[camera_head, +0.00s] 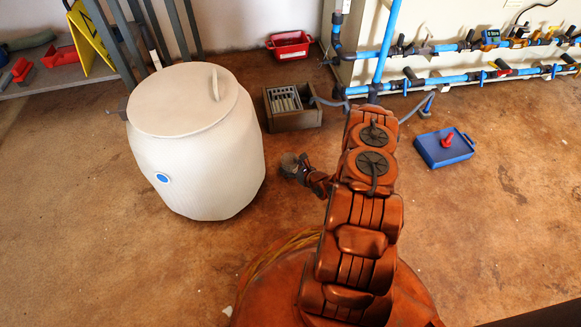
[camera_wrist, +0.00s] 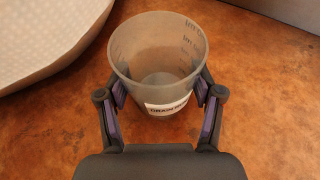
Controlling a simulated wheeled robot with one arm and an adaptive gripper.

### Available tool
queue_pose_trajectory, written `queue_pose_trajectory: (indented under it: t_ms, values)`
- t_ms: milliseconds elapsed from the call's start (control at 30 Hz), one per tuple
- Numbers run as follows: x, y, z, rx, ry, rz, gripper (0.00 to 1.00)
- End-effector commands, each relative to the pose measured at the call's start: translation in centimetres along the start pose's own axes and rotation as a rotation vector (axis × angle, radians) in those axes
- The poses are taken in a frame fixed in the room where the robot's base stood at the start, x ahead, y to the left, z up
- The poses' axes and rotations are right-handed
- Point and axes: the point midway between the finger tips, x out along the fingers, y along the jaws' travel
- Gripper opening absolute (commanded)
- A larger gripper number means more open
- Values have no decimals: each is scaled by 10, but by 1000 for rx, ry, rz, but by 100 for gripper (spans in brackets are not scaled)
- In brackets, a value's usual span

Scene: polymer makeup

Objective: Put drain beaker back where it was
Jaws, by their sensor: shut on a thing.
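The drain beaker (camera_wrist: 152,45) is a translucent grey cup with dark graduation marks and a white label that is partly readable. In the wrist view it sits between the two purple-padded fingers of my gripper (camera_wrist: 161,100), which is shut on it. The beaker looks upright and empty. Brown floor shows around it; I cannot tell whether its base touches the floor. In the head view the beaker (camera_head: 289,163) is small and dark at the end of my arm, right of the white drum, and my gripper (camera_head: 302,171) is partly hidden by the arm.
The white drum (camera_head: 205,150) stands close on the left. A grey floor drain box (camera_head: 293,120) with a grate is behind the beaker. A red bin (camera_head: 289,46) is farther back. A blue tray (camera_head: 444,151) with a red item and blue pipes (camera_head: 440,84) are at right. Floor is clear between.

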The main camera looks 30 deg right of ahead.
Motion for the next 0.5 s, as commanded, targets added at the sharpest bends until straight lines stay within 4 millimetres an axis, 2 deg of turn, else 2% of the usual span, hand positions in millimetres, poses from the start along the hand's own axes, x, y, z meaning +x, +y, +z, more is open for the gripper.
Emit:
queue_pose_trajectory:
  t_ms: [33,267,500]
  values:
    - [1,1,-1,0,0,1,67]
    - [0,0,0,0,0,1,91]
    - [0,0,0,-1,0,0,91]
